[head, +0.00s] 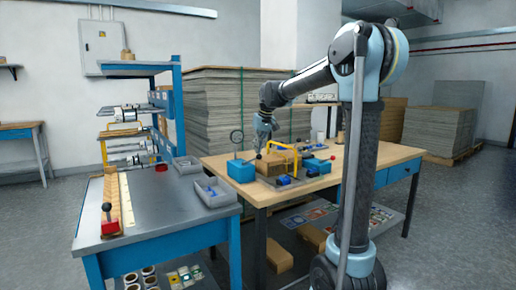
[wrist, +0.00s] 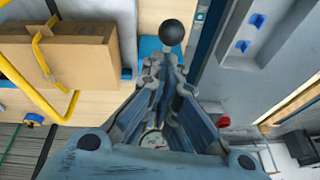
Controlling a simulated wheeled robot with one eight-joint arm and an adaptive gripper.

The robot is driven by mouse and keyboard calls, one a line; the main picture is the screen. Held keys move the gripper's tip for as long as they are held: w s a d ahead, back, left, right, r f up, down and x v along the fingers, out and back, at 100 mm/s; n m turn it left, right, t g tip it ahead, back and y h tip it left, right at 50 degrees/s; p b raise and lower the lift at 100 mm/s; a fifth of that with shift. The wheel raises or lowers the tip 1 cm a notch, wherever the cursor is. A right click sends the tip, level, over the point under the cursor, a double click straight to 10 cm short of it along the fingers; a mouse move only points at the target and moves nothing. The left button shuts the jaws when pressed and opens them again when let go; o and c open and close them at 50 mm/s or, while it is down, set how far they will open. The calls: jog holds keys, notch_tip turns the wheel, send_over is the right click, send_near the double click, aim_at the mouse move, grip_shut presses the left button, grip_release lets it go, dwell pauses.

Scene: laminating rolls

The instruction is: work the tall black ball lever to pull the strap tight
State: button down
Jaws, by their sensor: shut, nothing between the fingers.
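A black ball (wrist: 171,32) on a short grey stem stands just beyond my fingertips in the wrist view, with a blue surface behind it. In the head view a small dark ball (head: 258,157) shows by the blue block (head: 240,171) on the wooden table. My gripper (wrist: 166,64) is shut and empty; its tips are close to the stem, but I cannot tell whether they touch it. In the head view my gripper (head: 261,146) hangs over the table just above the ball.
A grey-topped bench (head: 160,205) at left carries grey bins (head: 216,191) and another black-knobbed lever (head: 107,208) with a red base. The right part of the wooden table (head: 385,153) is clear.

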jog(key=shift+f, duration=0.15)
jog(key=shift+s+d+f+t, duration=0.15)
jog(key=shift+s+f+t, duration=0.05)
jog(key=shift+s+t, duration=0.1)
jog(key=shift+f+y, duration=0.15)
jog(key=shift+y, duration=0.15)
jog(key=shift+s+d+f+t+y, duration=0.25)
jog(key=shift+s+f+t, duration=0.15)
jog(key=shift+f, duration=0.1)
jog(key=shift+s+d+f+t+y, duration=0.15)
jog(key=shift+s+d+f+t, duration=0.15)
jog(key=shift+f+t, duration=0.15)
jog(key=shift+s+d+f+t+y, duration=0.15)
jog(key=shift+s+f+t+y, duration=0.1)
jog(key=shift+f+t, duration=0.25)
jog(key=shift+s+d+f+t+y, duration=0.15)
jog(key=shift+s+f+t+y, duration=0.1)
jog(key=shift+f, duration=0.3)
jog(key=shift+s+d+f+t+y, duration=0.15)
jog(key=shift+f+t+y, duration=0.15)
jog(key=shift+f, duration=0.25)
jog(key=shift+s+f+t+y, duration=0.1)
jog(key=shift+f+t+y, duration=0.15)
jog(key=shift+f, duration=0.25)
